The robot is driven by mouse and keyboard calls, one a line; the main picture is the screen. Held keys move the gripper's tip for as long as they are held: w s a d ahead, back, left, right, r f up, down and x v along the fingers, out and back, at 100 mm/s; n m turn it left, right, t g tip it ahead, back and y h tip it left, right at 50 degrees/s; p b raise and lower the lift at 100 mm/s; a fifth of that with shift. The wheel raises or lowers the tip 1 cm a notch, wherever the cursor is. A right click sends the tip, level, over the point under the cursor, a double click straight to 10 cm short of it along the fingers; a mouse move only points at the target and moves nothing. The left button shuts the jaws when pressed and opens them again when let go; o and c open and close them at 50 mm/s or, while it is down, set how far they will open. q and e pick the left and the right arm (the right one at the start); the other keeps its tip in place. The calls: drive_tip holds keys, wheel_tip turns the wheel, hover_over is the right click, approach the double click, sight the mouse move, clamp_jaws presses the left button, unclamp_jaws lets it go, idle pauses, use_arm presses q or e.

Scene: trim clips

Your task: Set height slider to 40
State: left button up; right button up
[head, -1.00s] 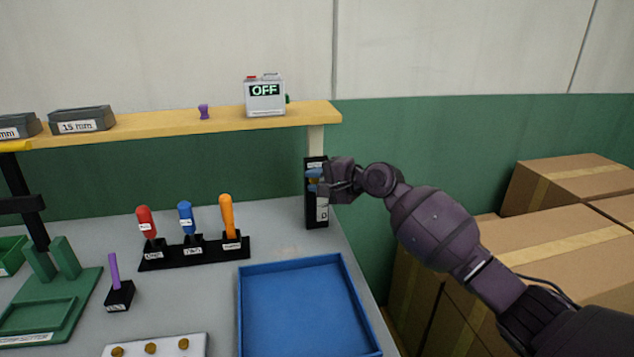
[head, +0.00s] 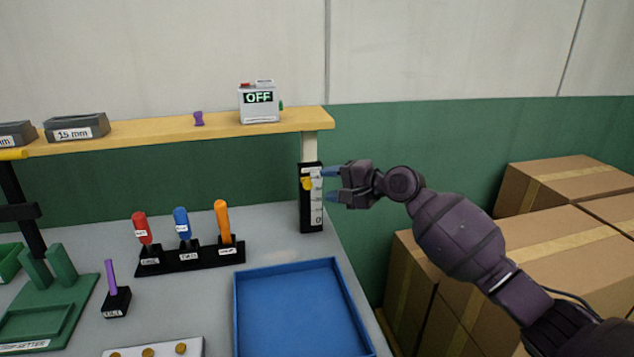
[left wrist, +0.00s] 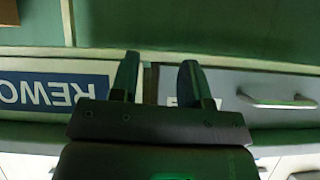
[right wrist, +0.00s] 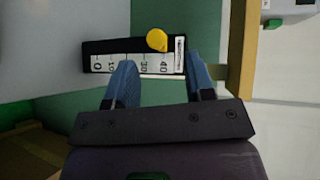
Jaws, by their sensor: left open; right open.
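The height slider (head: 312,212) is a black upright block with a white scale on the post at the shelf's right end. Its yellow knob (head: 306,183) sits in the upper part. In the right wrist view the slider (right wrist: 90,48) lies sideways, and the yellow knob (right wrist: 157,40) appears between the 30 and 40 marks, nearer 40; the exact reading is unclear. My right gripper (head: 331,183) is open and empty, just right of the slider, apart from the knob. My left gripper (left wrist: 158,85) shows only in the left wrist view, open and empty.
A wooden shelf (head: 180,133) carries a box reading OFF (head: 259,105). A blue tray (head: 300,310) and a rack of screwdrivers (head: 190,258) are on the table. Cardboard boxes (head: 570,245) stand at the right. In the left wrist view there is a drawer handle (left wrist: 275,99).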

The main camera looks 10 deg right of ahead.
drive_tip(key=v, duration=0.5)
idle(0.5)
